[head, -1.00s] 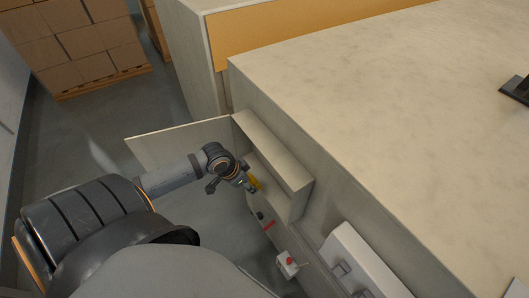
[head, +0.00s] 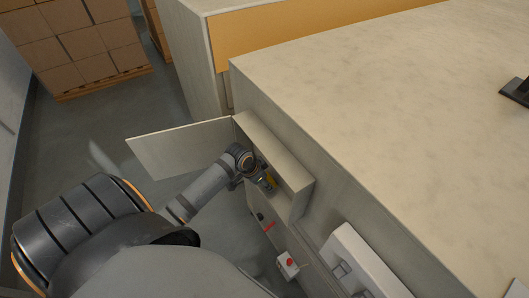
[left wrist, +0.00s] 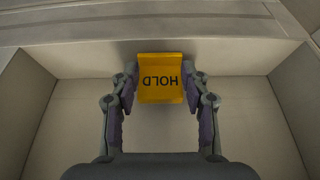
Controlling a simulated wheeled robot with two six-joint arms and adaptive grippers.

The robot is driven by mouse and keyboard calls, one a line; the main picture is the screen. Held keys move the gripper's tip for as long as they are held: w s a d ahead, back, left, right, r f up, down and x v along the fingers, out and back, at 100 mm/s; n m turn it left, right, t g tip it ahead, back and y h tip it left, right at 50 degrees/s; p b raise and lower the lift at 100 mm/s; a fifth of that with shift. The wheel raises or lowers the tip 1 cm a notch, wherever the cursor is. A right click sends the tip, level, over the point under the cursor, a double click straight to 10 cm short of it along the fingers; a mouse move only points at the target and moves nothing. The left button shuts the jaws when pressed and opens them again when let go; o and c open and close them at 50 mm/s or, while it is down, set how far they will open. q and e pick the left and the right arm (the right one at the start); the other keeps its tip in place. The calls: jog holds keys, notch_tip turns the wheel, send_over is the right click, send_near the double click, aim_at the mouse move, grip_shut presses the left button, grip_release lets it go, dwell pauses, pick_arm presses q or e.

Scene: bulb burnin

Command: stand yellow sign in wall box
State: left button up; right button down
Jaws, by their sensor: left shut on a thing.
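The yellow sign (left wrist: 160,70) carries the word HOLD, upside down in the left wrist view. My left gripper (left wrist: 160,92) is shut on it, one finger on each side. In the left wrist view the box's pale side walls (left wrist: 24,100) stand on both sides of the gripper. I cannot tell whether the sign touches the box. My right gripper is in neither view.
The box's open door (head: 180,148) stands out to the left of the box. Below it on the wall are a red handle (head: 269,227) and a small box with a red button (head: 289,262). A white case (head: 365,262) is mounted to the right. Stacked cartons (head: 82,45) stand far back left.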

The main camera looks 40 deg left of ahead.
pick_arm(q)
jog(key=o, duration=1.2)
jog(key=shift+o, duration=0.2)
jog(key=p+v, duration=0.2)
jog(key=v, duration=1)
